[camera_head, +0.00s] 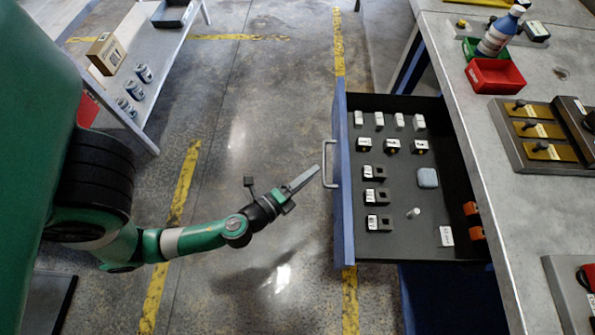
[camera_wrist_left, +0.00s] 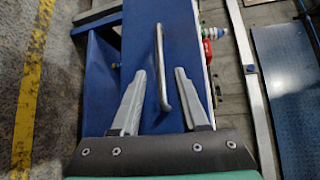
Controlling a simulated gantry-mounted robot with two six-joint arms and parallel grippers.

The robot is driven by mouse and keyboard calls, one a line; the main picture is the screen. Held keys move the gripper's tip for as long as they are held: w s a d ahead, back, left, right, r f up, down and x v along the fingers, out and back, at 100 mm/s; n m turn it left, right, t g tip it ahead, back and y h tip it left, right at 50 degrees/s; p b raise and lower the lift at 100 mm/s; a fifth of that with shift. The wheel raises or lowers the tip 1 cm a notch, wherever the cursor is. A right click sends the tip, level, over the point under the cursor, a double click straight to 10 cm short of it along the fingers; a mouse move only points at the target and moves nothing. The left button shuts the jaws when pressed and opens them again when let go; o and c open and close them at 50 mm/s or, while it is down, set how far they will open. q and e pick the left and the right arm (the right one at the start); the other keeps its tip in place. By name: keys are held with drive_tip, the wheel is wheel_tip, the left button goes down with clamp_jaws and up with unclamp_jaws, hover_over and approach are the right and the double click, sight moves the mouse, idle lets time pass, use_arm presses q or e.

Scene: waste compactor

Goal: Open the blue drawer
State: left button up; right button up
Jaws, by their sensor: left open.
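The blue drawer (camera_head: 342,215) stands pulled out from under the grey workbench, and its dark inside shows. Its metal bar handle (camera_head: 328,163) is on the blue front. My left gripper (camera_head: 314,171) is open and points at the handle from the left, with its tips close to it. In the left wrist view the handle (camera_wrist_left: 159,60) lies between the two spread fingers in the picture, in front of the blue front panel (camera_wrist_left: 137,28). Whether the fingers touch the handle cannot be told. My right gripper is not in view.
Several small black and white blocks, a blue-grey box (camera_head: 428,178) and orange pieces lie in the drawer. The bench (camera_head: 465,120) holds a red bin (camera_head: 495,76), a bottle and a switch panel.

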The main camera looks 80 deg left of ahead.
use_arm(q)
drive_tip(key=v, duration=0.5)
drive_tip(key=shift+s, duration=0.1)
idle(0.5)
